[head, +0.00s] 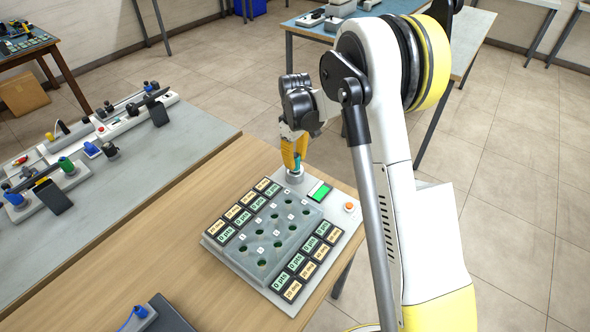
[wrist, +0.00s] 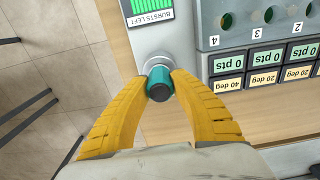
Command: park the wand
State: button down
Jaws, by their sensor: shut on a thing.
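My gripper (wrist: 159,88) has its two yellow ribbed fingers closed on the wand (wrist: 158,76), a short teal cylinder with a dark end cap. In the wrist view the wand stands over a round grey holder (wrist: 152,60) on the panel; I cannot tell how deep it sits in it. In the head view my gripper (head: 294,158) points down at the far corner of the grey panel (head: 345,225), with a bit of teal between the fingers above the holder (head: 294,176).
The panel carries a raised block with several holes (head: 272,238), rows of point and degree labels, a green "bursts left" display (head: 319,191) and an orange button (head: 349,207). It lies on a wooden table (head: 150,240). A grey bench with devices (head: 130,170) stands at the left.

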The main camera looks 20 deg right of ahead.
aim_at(295, 155)
jog(key=shift+f, duration=0.1)
jog(key=c, duration=1.1)
grip_release()
jog(key=shift+c, duration=0.2)
notch_tip(295, 155, up, 12)
jog(key=s+a+r+m+t, duration=0.1)
jog(key=s+r+m+t, duration=0.2)
jog(key=s+r, duration=0.85)
jog(key=s+f+m+t, duration=0.2)
jog(key=s, duration=0.6)
jog(key=s+f+m+t, duration=0.2)
jog(key=s, duration=0.7)
jog(key=shift+s+a, duration=0.25)
jog(key=shift+a, duration=0.1)
